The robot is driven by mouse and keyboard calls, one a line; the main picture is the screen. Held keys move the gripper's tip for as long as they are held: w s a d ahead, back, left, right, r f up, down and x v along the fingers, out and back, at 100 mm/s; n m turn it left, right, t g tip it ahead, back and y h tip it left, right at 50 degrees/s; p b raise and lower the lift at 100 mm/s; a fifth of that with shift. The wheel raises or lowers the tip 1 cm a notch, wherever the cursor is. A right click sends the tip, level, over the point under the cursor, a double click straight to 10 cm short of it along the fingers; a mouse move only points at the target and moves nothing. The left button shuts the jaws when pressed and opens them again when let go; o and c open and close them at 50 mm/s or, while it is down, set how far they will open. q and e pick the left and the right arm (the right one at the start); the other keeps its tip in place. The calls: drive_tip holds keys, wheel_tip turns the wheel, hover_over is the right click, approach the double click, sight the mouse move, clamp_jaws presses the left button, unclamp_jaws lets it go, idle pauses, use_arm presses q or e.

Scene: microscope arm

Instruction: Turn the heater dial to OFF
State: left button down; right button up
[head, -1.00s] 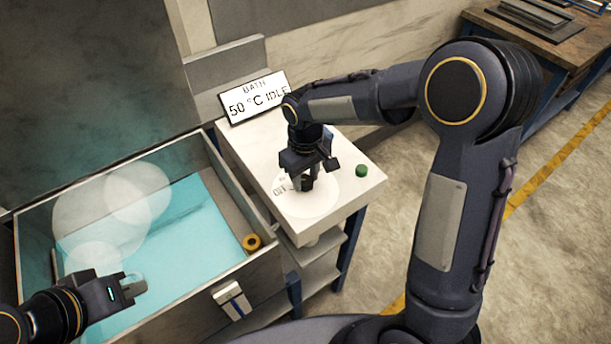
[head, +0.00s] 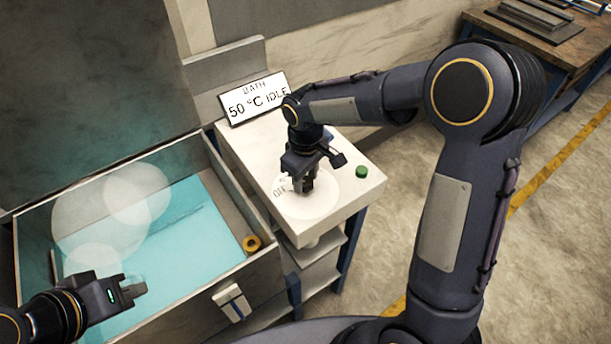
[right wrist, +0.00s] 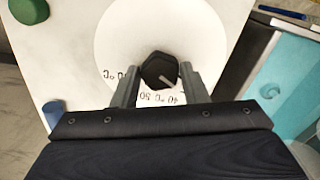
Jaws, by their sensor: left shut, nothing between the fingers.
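The heater dial's black knob (right wrist: 158,72) sits in a round white dial face (head: 318,204) on the white worktop. In the right wrist view a pale pointer line on the knob points towards the 40 °C mark, with the 50 mark beside it. The word OFF (head: 279,191) shows on the dial's left in the head view. My right gripper (right wrist: 160,76) points down over the dial. Its fingers stand close against both sides of the knob and appear shut on it. My left gripper (head: 140,288) is shut and empty over the bath's near left part.
A display (head: 253,98) reads BATH 50 °C IDLE behind the dial. A green button (head: 361,171) is right of the dial. The water bath (head: 200,222) lies to the left, with a yellow ring (head: 251,243) at its right inside edge. A wooden bench (head: 545,38) stands far right.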

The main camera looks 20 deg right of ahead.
sight(306, 181)
drive_tip(key=o, duration=0.4)
drive_tip(key=shift+c, duration=0.2)
wheel_tip(306, 181, up, 8)
drive_tip(key=shift+f+b, duration=0.1)
drive_tip(key=shift+b, duration=0.2)
